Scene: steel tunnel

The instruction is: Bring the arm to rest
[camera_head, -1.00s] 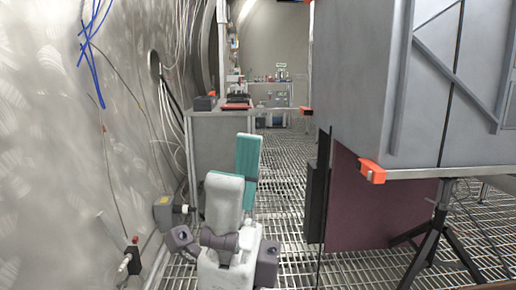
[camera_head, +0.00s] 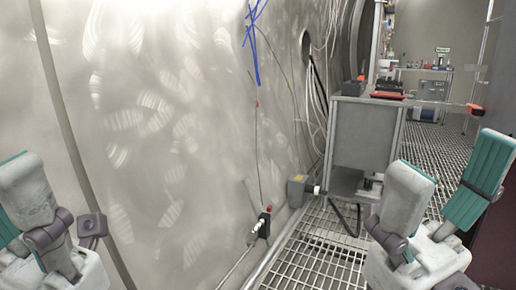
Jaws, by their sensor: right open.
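My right gripper (camera_head: 455,152) is at the lower right, with its pale and teal fingers pointing up and spread apart. It is open with nothing between the fingers. My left gripper (camera_head: 22,195) is at the lower left and partly cut off by the picture edge. One pale finger shows clearly and only a bit of teal shows beside it, so its opening cannot be judged. No object shows in it. Both arms are mostly out of view below.
A curved steel wall (camera_head: 170,130) fills the left and middle. A grey box fitting (camera_head: 297,191) and a small valve (camera_head: 263,226) sit along its foot. A grey cabinet (camera_head: 362,132) stands behind my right gripper.

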